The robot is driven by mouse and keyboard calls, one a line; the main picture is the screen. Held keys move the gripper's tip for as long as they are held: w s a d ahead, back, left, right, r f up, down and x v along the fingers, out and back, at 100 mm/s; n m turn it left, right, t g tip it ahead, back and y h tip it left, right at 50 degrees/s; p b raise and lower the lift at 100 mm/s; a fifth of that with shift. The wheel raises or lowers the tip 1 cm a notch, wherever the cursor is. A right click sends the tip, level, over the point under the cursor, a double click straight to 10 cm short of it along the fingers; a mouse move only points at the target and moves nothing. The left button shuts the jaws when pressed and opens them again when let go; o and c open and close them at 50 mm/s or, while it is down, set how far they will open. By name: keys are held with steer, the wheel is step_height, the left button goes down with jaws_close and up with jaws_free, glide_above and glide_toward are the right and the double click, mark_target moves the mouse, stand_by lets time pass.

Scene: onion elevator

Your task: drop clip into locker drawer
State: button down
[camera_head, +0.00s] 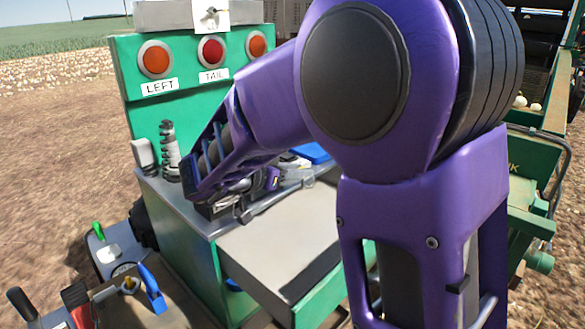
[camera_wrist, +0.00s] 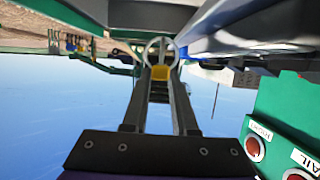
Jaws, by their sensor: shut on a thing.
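My gripper (camera_wrist: 160,62) is shut on a small clip in the wrist view. The clip shows a silver ring (camera_wrist: 148,48) at the fingertips and a yellow part (camera_wrist: 160,73) between the fingers. In the head view my purple arm reaches over the green locker, and the gripper end is low above its grey top, partly hidden by the arm. A grey-topped drawer-like section (camera_head: 275,250) with a green front juts from the locker front, below and right of the gripper. I cannot tell how far it is open or see its inside.
The locker's back panel (camera_head: 130,85) carries red lamps labelled LEFT and TAIL. A dark coil spring (camera_head: 170,150) and a white-grey item (camera_head: 144,155) stand on the top's left. Tools, including a blue-handled one (camera_head: 152,288), lie lower left. Green machinery (camera_head: 535,160) is at right.

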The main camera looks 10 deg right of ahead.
step_height(320, 180, down, 6)
steer(key=b, duration=0.5)
steer(key=shift+r+b, duration=0.15)
steer(key=shift+b, duration=0.2)
steer(key=c, duration=0.6)
jaws_free()
steer(key=shift+s+r, duration=0.1)
steer(key=p+v, duration=0.2)
steer(key=v, duration=1.5)
steer(key=shift+s, duration=0.2)
steer(key=shift+a, duration=0.15)
